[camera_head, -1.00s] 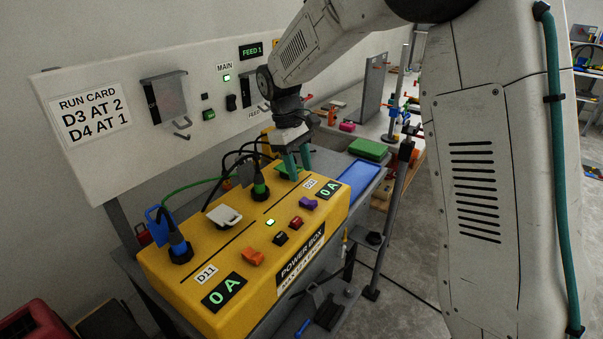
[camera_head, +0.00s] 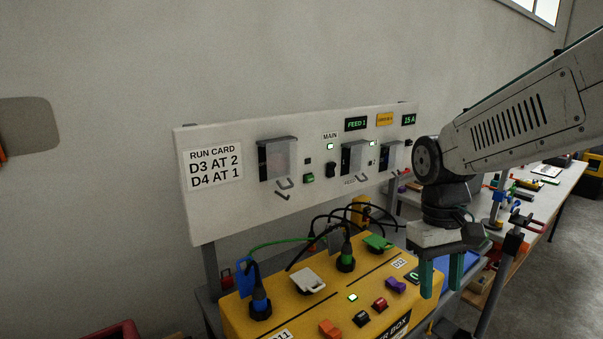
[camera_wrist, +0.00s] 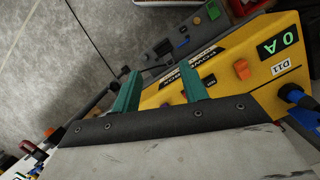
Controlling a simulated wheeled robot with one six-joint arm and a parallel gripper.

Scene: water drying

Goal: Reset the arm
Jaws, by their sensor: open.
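My gripper (camera_head: 441,276) hangs in front of the right end of the yellow power box (camera_head: 290,291) in the head view, its two teal fingers pointing down. It is open, with nothing between the fingers. In the wrist view, my gripper (camera_wrist: 160,92) has its fingers apart over the edge of the power box (camera_wrist: 254,93). My arm reaches in from the upper right of the head view. The lower front of the box is cut off in the head view.
A blue plug (camera_head: 260,301) and a green plug (camera_head: 345,258) stand in the box's sockets, with cables rising behind. A white panel (camera_head: 225,217) with a run card (camera_head: 214,166) and switches stands behind. A workbench (camera_head: 562,185) with small parts lies at right.

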